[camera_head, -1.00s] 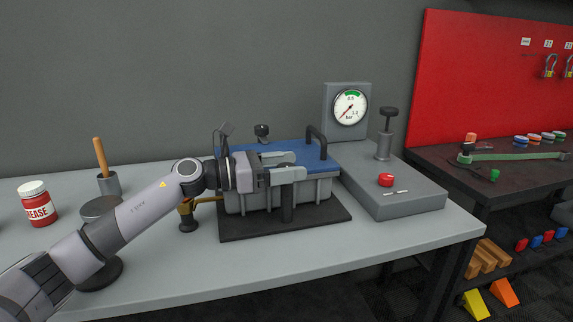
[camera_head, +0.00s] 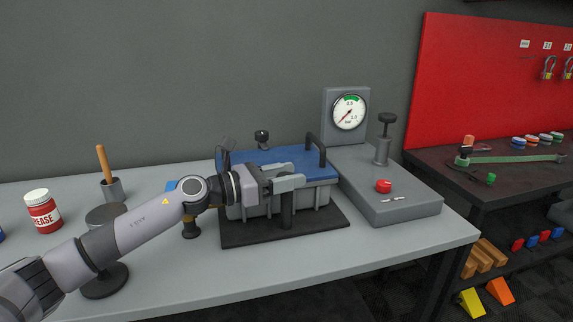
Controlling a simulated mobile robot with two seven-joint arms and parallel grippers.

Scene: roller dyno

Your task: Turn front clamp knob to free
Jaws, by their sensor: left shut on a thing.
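A grey box with a blue lid (camera_head: 262,160) stands on a dark base plate (camera_head: 325,225) on the workbench. The front clamp is a dark post (camera_head: 287,212) at the box's front side. My left gripper (camera_head: 296,181) is at the top of this post, its jaws shut on the front clamp knob, which the fingers mostly hide. The rear clamp knob (camera_head: 262,135), black, stands behind the lid, apart from my gripper. My right gripper is not in view.
A gauge (camera_head: 349,112) on a grey panel and a unit with a red button (camera_head: 383,186) stand right of the box. A grease jar (camera_head: 43,212), a brush pot (camera_head: 112,190) and a dark round stand (camera_head: 105,281) are at left. The bench front is clear.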

